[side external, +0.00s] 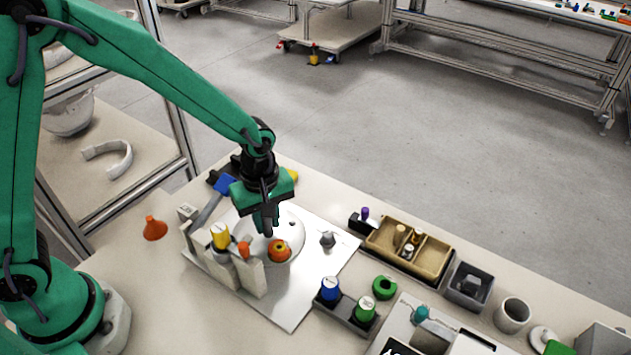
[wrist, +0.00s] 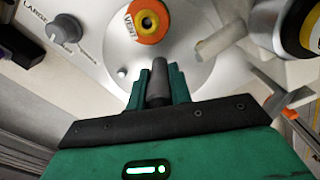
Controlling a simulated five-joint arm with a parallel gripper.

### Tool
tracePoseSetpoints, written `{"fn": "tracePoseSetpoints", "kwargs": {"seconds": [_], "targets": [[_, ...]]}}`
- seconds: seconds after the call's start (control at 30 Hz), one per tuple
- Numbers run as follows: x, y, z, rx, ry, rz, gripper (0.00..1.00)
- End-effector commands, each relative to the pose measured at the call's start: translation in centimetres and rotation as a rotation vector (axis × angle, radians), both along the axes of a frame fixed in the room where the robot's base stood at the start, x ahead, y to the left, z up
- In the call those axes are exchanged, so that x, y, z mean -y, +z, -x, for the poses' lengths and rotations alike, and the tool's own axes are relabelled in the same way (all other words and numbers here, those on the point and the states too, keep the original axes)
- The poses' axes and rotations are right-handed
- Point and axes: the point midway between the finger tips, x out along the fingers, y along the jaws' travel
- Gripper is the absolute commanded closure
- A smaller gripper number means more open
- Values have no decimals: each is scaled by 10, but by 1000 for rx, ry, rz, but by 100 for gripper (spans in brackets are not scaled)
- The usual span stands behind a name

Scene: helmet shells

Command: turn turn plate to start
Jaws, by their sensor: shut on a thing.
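The turn plate (side external: 299,232) is a pale round disc on a white panel (side external: 312,284). It also shows in the wrist view (wrist: 188,52), with an orange ring around a yellow centre marked VENT (wrist: 148,18) and a small white stud (wrist: 122,72). My gripper (side external: 268,228) points down over the plate. In the wrist view my gripper (wrist: 158,88) is shut on a dark grey upright peg (wrist: 158,72) at the plate's near part. The peg's foot is hidden between the fingers.
A grey knob (wrist: 66,28) stands on the panel beside the plate. A yellow-capped bottle (side external: 219,236) stands in pale blocks close on the left. Blue (side external: 330,289) and green (side external: 364,309) capped bottles, a tan tray (side external: 380,236) and an orange funnel (side external: 154,229) surround the panel.

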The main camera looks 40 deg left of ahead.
Motion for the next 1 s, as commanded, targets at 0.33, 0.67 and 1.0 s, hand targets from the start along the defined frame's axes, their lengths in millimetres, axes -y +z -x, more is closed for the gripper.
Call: {"fn": "tracePoseSetpoints", "kwargs": {"seconds": [0.33, 0.67, 1.0], "targets": [[-2, 1, -1, 4, 178, 2, 100], [-2, 1, -1, 3, 338, 1, 100], [-2, 1, -1, 3, 448, 1, 100]]}}
